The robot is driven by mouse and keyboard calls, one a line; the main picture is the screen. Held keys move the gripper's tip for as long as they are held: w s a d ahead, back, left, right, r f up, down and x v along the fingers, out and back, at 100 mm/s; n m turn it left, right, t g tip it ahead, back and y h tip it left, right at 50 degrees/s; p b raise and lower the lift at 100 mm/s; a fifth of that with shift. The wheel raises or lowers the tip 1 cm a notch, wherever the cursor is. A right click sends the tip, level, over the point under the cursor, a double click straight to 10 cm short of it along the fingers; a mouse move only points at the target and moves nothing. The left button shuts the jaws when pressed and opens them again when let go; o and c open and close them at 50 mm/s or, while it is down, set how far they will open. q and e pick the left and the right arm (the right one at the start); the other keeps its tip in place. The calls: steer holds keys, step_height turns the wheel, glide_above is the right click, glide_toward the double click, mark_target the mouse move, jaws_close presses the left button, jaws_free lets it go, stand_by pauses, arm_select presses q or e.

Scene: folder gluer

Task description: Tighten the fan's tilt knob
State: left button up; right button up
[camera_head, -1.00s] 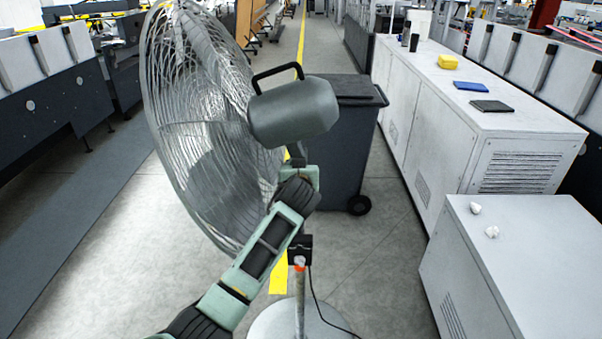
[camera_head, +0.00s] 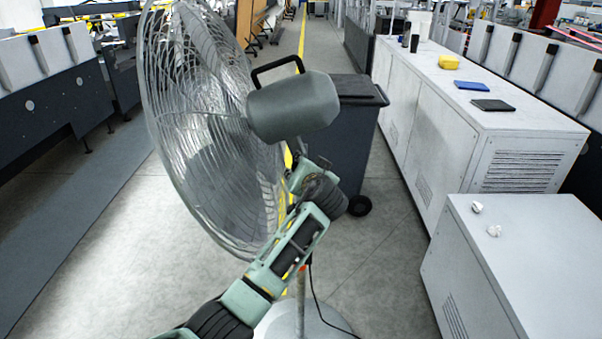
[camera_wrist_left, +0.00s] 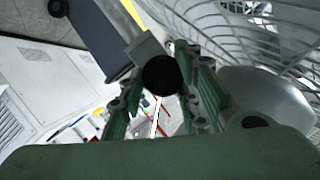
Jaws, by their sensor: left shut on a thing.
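The pedestal fan has a wire cage (camera_head: 205,130), a grey-green motor housing (camera_head: 293,108) with a black handle, and a thin pole (camera_head: 300,298) on a round base. My left gripper (camera_head: 300,176) is just below the motor housing, at the fan's tilt joint. In the left wrist view the round black tilt knob (camera_wrist_left: 162,75) sits between the two green fingers, which are shut on it. The knob is hidden behind the gripper in the head view. The cage (camera_wrist_left: 240,35) shows at the upper right of the wrist view. My right gripper is not in view.
A dark wheeled bin (camera_head: 350,150) stands just behind the fan. White cabinets (camera_head: 445,120) line the right, with yellow, blue and dark items on top. A lower white cabinet (camera_head: 520,255) holds two small white pieces. Bare floor lies left of the fan.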

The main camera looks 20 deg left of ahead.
arm_select(q)
steer(key=shift+d+f+m+t+y+b, duration=0.1)
steer(key=shift+f+m+t+y+b, duration=0.2)
steer(key=shift+m+y+b, duration=0.8)
steer(key=shift+a+f+m+t+y+b, duration=0.15)
steer(key=shift+f+m+y+b, duration=0.25)
steer(key=shift+m+b, duration=1.2)
steer(key=shift+d+f+m+t+y+b, duration=0.25)
steer(key=shift+m+y+b, duration=0.55)
steer(key=shift+m, duration=1.1)
steer(key=shift+s+a+f, duration=0.1)
steer(key=shift+a, duration=0.05)
steer(key=o, duration=1)
steer(key=shift+o, duration=0.2)
steer(key=shift+r, duration=0.35)
